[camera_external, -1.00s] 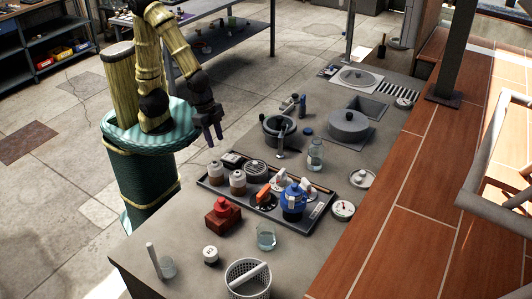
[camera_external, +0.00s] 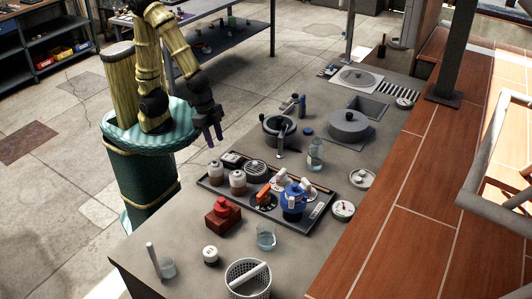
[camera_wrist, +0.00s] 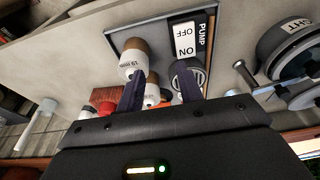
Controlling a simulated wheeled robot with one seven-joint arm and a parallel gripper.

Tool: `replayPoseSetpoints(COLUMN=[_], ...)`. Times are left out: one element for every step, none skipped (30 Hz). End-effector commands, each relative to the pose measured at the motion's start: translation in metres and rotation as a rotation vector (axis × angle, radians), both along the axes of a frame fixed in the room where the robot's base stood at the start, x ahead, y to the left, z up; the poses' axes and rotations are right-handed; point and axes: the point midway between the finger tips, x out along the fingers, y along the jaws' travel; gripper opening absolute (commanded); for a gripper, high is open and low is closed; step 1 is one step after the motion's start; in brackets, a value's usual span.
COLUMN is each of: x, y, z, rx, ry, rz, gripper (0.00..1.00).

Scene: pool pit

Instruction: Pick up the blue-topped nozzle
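A small upright piece with a dark blue top (camera_external: 302,101) stands behind the round dark bowl on the counter in the external view; it looks like the blue-topped nozzle, but it is too small to be sure. A larger blue-capped fitting (camera_external: 293,203) stands on the black tray. My gripper (camera_external: 214,136) hangs above the counter's left edge, apart from both. Its fingers also show in the wrist view (camera_wrist: 161,92), spread apart with nothing held between them. The blue-topped piece is not clearly visible in the wrist view.
The counter's front left is partly clear.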

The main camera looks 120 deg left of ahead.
Motion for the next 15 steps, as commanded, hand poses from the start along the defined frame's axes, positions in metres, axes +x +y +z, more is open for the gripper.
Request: replayPoseSetpoints(x=[0.0,0.0,0.0,0.0,0.0,0.0,0.0,0.0,0.0,0.0,0.0001,0.0001,0.0002,0.0004,0.0009], y=[0.0,0.0,0.0,0.0,0.0,0.0,0.0,0.0,0.0,0.0,0.0,0.0,0.0,0.0,0.0], z=[0.0,0.0,0.0,0.0,0.0,0.0,0.0,0.0,0.0,0.0,0.0001,0.0004,0.0013,0.0025,0.005], rx=[0.0,0.0,0.0,0.0,0.0,0.0,0.0,0.0,0.0,0.0,0.0,0.0,0.0,0.0,0.0], ry=[0.0,0.0,0.0,0.0,0.0,0.0,0.0,0.0,0.0,0.0,0.0,-0.001,-0.001,-0.002,-0.004], rz=[0.0,0.0,0.0,0.0,0.0,0.0,0.0,0.0,0.0,0.0,0.0,0.0,0.0,0.0,0.0], gripper=[0.44,0.5,0.58,0.62,0.62,0.62,0.62,0.62,0.62,0.62,0.62,0.62,0.62,0.62,0.62])
